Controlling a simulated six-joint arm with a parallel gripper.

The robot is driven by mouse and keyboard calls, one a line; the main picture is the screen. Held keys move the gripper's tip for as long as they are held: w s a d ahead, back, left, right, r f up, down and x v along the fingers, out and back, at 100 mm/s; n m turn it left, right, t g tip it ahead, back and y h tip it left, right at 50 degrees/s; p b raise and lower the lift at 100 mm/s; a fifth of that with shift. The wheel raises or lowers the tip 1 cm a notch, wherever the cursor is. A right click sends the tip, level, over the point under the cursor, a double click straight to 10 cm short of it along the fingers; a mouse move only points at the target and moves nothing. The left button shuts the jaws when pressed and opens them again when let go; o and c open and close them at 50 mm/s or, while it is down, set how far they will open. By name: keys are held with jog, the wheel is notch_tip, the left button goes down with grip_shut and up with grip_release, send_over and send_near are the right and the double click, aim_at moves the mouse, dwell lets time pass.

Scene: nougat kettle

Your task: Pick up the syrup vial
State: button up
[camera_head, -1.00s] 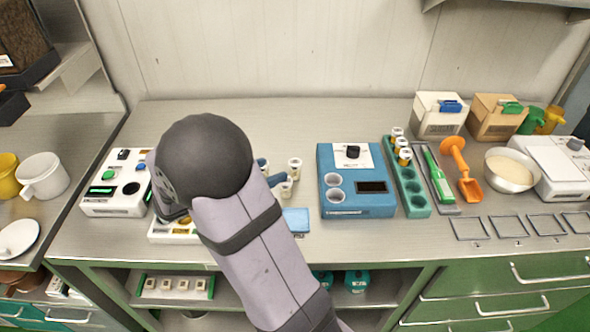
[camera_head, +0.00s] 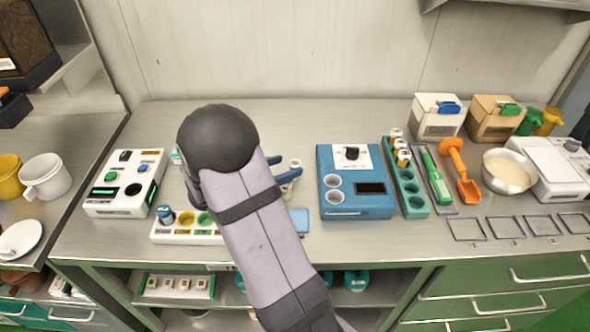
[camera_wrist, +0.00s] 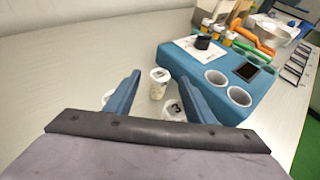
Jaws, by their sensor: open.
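Small white-capped vials stand on the counter by my gripper (camera_head: 283,168); I cannot tell which one is the syrup vial. In the wrist view, one vial (camera_wrist: 159,84) stands upright in the gap between the fingertips, just beyond them. A second vial, its cap marked 3 (camera_wrist: 174,109), is nearer and partly hidden by the right finger. A third (camera_wrist: 107,97) is mostly hidden by the left finger. In the head view, one vial (camera_head: 295,165) shows just behind the fingers. My gripper is open, its blue fingers apart (camera_wrist: 160,78) and holding nothing.
A blue device (camera_head: 357,200) with two round wells stands close on the right. Beyond it is a green rack (camera_head: 416,209) with amber vials. A white tray (camera_head: 163,235) with coloured wells lies left of my arm. The counter behind is clear.

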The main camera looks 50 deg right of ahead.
aim_at(294, 164)
jog(key=shift+p+x, duration=1)
jog(key=shift+x, duration=1.6)
jog(key=c, duration=1.1)
